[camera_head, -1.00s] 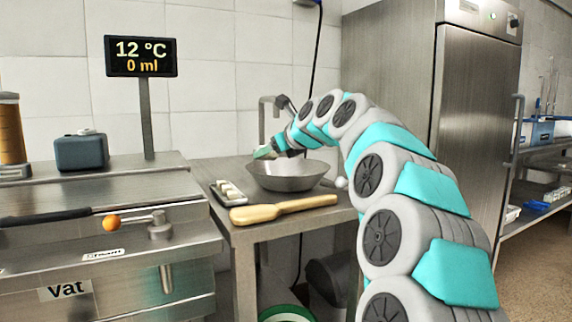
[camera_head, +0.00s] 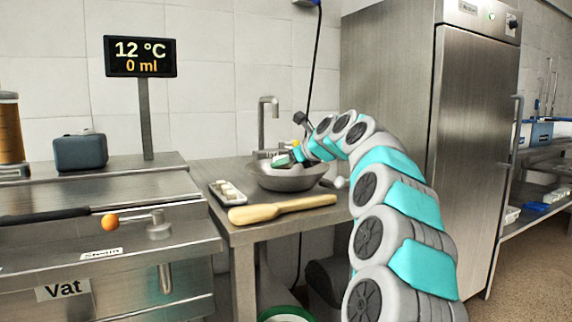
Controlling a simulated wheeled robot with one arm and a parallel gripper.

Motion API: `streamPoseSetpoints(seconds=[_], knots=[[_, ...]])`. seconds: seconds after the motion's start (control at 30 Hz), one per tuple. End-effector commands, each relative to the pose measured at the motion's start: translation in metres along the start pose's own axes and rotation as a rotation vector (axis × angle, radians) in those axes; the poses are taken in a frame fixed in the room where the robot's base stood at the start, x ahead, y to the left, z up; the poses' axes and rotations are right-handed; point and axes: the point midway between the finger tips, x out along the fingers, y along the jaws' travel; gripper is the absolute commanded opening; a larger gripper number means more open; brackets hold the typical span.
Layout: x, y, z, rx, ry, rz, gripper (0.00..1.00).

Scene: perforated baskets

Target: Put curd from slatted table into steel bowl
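The steel bowl (camera_head: 290,182) stands on a metal side table (camera_head: 262,233) beside the vat. My gripper (camera_head: 281,161) reaches down at the bowl's mouth, over its far rim, with its tip at or inside the opening. The fingers are small and partly hidden, so I cannot tell whether they are open or hold anything. Something pale shows at the gripper's tip and inside the bowl, but I cannot tell whether it is curd. No slatted table can be made out.
A small tray (camera_head: 236,201) with several white pieces lies left of the bowl. A wooden paddle (camera_head: 281,209) lies along the table's front. A tap (camera_head: 268,121) stands behind the bowl, the vat (camera_head: 150,253) is left, and a steel cabinet (camera_head: 472,150) stands right.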

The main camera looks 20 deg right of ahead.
Motion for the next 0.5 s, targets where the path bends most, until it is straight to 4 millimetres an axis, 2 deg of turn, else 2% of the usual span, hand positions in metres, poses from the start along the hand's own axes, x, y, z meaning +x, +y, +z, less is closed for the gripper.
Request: streamPoseSetpoints(seconds=[0.5], knots=[[0.0043,0.0034,-0.0090,0.001,0.003,0.004,0.12]])
